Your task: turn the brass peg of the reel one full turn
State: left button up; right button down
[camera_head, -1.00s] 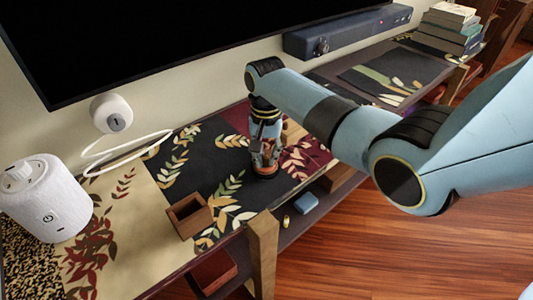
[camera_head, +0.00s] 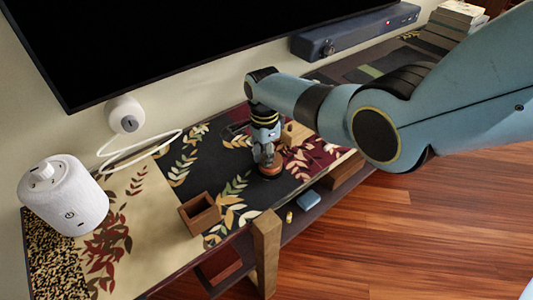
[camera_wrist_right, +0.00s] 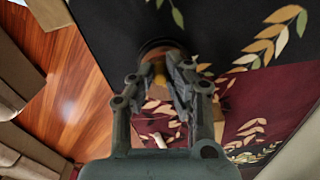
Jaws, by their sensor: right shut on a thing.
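The reel (camera_head: 271,170) is a small round brown disc on the patterned cabinet top, below my right gripper (camera_head: 266,157). In the wrist view the reel (camera_wrist_right: 158,47) shows as a dark brown round edge just beyond the fingertips. The brass peg (camera_wrist_right: 160,70) shows as a yellowish bit between the fingers of my right gripper (camera_wrist_right: 162,78), which is shut on it. The fingers point down, and they hide most of the peg. My left gripper is not in view.
An open wooden box (camera_head: 199,214) stands left of the reel near the front edge. A wooden block (camera_head: 297,134) is behind the gripper. A white speaker (camera_head: 62,195) stands at the left, with a white cable (camera_head: 140,151) behind. A dark screen (camera_head: 200,40) hangs above.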

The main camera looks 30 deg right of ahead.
jog(key=m, duration=0.3)
jog(key=shift+w+m, duration=0.3)
jog(key=shift+w, duration=0.1)
jog(key=m, duration=0.3)
jog(key=shift+w+d+m, duration=0.15)
jog(key=shift+w+m, duration=0.15)
jog(key=shift+w, duration=0.05)
jog(key=m, duration=0.5)
jog(key=shift+w+d+m, duration=0.35)
jog(key=shift+m, duration=0.05)
jog(key=shift+m, duration=0.3)
jog(key=c, duration=1.3)
grip_release()
jog(key=shift+r, duration=0.15)
notch_tip(320, 180, up, 12)
jog(key=shift+f, duration=0.15)
